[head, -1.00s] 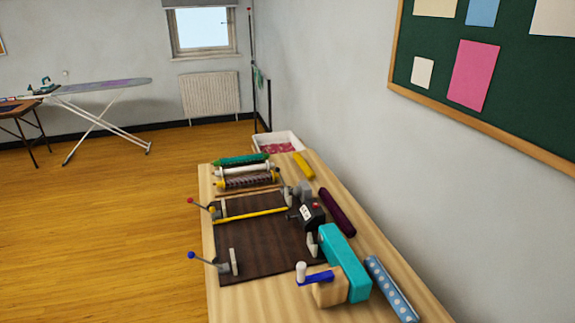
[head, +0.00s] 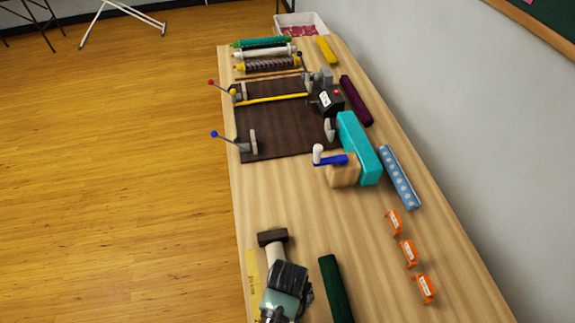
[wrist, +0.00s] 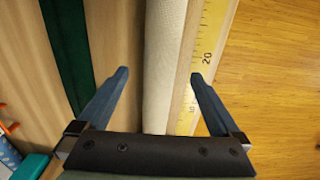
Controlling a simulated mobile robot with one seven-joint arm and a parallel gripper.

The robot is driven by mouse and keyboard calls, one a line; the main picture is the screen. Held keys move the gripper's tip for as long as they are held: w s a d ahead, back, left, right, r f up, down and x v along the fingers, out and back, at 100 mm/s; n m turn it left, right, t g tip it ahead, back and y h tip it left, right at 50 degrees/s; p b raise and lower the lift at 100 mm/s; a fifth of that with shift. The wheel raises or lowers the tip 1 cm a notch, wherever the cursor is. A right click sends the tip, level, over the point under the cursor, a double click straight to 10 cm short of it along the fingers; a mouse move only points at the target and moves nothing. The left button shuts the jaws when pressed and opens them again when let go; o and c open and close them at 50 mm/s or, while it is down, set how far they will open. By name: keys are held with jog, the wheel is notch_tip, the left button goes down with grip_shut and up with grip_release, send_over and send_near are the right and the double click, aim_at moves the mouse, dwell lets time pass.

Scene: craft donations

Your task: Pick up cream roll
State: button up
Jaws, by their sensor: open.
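The cream roll (wrist: 165,65) lies lengthwise on the table in the wrist view, between my two fingers. In the head view a short piece of the cream roll (head: 276,254) shows beyond my gripper (head: 288,280), which covers much of the rest. My gripper (wrist: 160,76) is open above the roll, with one blue finger on each side. The fingers look apart from the roll; their height above it is hard to tell. The roll's far end is hidden by my gripper in the wrist view.
A dark green roll (head: 335,288) lies to the right of the cream roll, and a yellow measuring strip (head: 252,272) lies to its left by the table edge. A dark brown block (head: 272,238) sits at its far end. Orange items (head: 408,253) stand farther right.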

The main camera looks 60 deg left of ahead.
jog(key=shift+w+a+f, duration=0.1)
jog(key=shift+f, duration=2.05)
jog(key=shift+c, duration=0.2)
grip_shut()
jog(key=shift+r, duration=0.1)
